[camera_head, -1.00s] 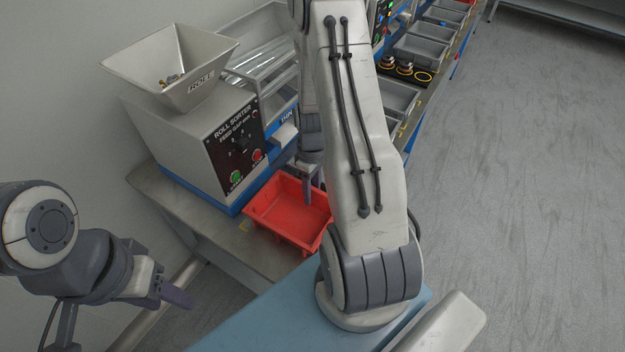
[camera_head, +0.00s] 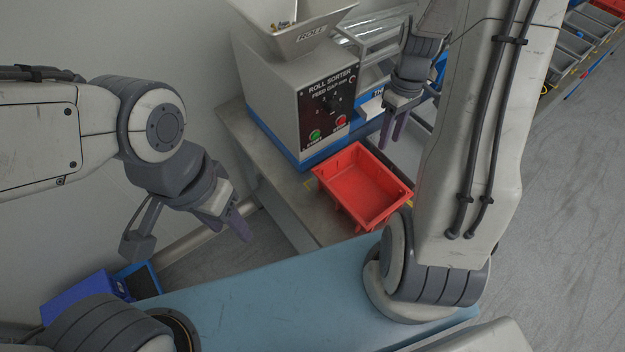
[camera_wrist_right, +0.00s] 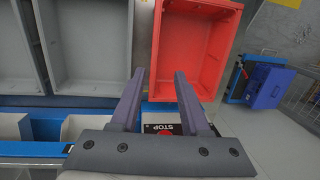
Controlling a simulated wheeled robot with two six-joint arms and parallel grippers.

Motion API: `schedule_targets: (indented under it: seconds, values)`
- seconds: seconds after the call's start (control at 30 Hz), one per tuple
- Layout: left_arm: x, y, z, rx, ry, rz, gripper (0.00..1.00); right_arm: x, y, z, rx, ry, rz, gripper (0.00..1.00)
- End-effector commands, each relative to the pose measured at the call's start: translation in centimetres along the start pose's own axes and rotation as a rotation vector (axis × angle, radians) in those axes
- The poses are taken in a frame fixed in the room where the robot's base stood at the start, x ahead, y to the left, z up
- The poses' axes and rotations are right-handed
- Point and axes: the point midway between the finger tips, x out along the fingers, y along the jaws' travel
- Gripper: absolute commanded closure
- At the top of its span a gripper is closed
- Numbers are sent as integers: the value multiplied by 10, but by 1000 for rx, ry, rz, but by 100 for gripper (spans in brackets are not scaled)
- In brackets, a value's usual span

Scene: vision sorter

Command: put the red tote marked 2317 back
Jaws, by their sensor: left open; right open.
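A red tote (camera_head: 362,185), empty inside, sits upright on the metal bench in front of the roll sorter. No number on it is readable. In the right wrist view the tote (camera_wrist_right: 188,52) lies beyond my fingertips. My right gripper (camera_head: 393,133) is open and empty, behind the tote's far rim in the head view and apart from it. Its two spread fingers (camera_wrist_right: 158,88) show nothing between them that is held. My left gripper (camera_head: 242,226) is open and empty, left of the tote and off the bench's front edge.
The roll sorter (camera_head: 325,100) with its hopper stands behind the tote. Grey bins (camera_wrist_right: 85,45) lie beside the tote in the right wrist view. Blue bins (camera_head: 85,292) stand on the floor at lower left. My right arm hides part of the bench.

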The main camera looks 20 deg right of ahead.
Motion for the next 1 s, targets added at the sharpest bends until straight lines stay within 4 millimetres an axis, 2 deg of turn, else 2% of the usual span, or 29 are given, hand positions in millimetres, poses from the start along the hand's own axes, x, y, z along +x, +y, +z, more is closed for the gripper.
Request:
schedule_targets:
  seconds: [0.07,0.13,0.27,0.3,0.4,0.5,0.6,0.7,0.8,1.0]
  values:
    - [0,0,0,0,0,0,50,-12,-30,-14,-33,6,19,54]
    - [0,0,0,0,0,0,50,-26,-68,-26,-66,16,37,54]
    - [0,0,0,0,0,0,50,-48,-157,-31,-133,43,66,54]
    - [0,0,0,0,0,0,50,-53,-184,-27,-155,52,72,54]
    - [0,0,0,0,0,0,50,-61,-242,-6,-205,74,75,54]
    - [0,0,0,0,0,0,50,-64,-284,20,-246,94,70,54]
    - [0,0,0,0,0,0,50,-64,-309,44,-274,104,62,54]
    - [0,0,0,0,0,0,50,-64,-321,59,-289,111,55,54]
    - [0,0,0,0,0,0,50,-64,-324,66,-294,113,51,54]
    - [0,0,0,0,0,0,50,-63,-324,67,-292,112,50,54]
